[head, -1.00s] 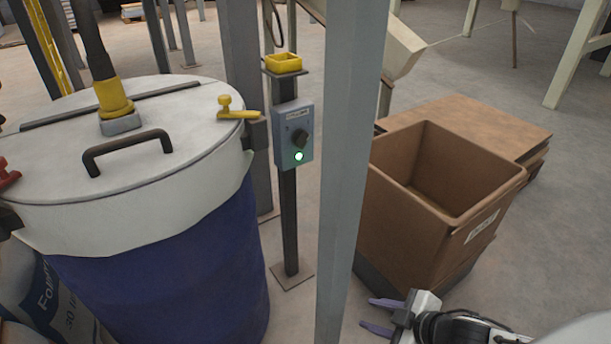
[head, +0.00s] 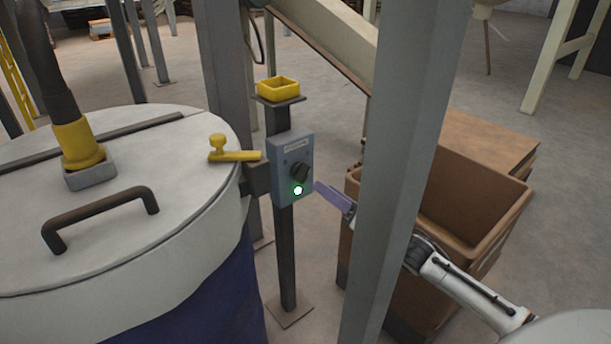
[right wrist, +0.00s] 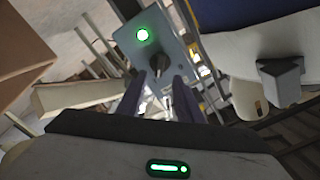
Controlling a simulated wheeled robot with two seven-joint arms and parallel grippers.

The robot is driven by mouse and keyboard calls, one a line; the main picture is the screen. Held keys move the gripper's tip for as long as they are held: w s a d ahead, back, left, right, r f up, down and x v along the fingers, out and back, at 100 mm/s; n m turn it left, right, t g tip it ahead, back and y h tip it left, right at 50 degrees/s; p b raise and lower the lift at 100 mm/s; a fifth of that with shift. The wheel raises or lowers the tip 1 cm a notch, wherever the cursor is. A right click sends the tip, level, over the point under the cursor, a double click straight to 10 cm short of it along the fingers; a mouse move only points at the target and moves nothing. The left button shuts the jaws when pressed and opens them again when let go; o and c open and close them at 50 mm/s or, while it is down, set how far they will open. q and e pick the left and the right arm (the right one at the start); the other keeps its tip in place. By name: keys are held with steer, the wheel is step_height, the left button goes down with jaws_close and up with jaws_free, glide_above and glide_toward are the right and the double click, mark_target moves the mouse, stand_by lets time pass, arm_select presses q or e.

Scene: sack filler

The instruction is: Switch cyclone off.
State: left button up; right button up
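The grey-blue cyclone control box (head: 291,168) is on a dark post in the head view, with a black rotary knob (head: 299,173) and a lit green lamp (head: 297,190) below it. My right gripper (head: 322,192) is just right of the box, partly hidden by a grey column. In the right wrist view, the box (right wrist: 180,48), lamp (right wrist: 142,35) and knob (right wrist: 158,69) show beyond the two purple fingers (right wrist: 160,85). The fingers are apart, with the knob seen in the gap between them; I see no grip on it. My left gripper is out of view.
The grey column (head: 392,170) stands in front of my right arm. A blue drum with a white lid (head: 150,235) and yellow clamp (head: 234,155) is left of the box. A yellow tray (head: 278,87) tops the post. A brown bin (head: 480,225) is at right.

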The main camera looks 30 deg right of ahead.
mark_target(307, 176)
steer(key=w, duration=0.2)
steer(key=w+b, duration=0.1)
steer(key=w, duration=0.5)
steer(key=shift+w+a, duration=0.2)
steer(key=shift+a, duration=0.15)
jaws_close()
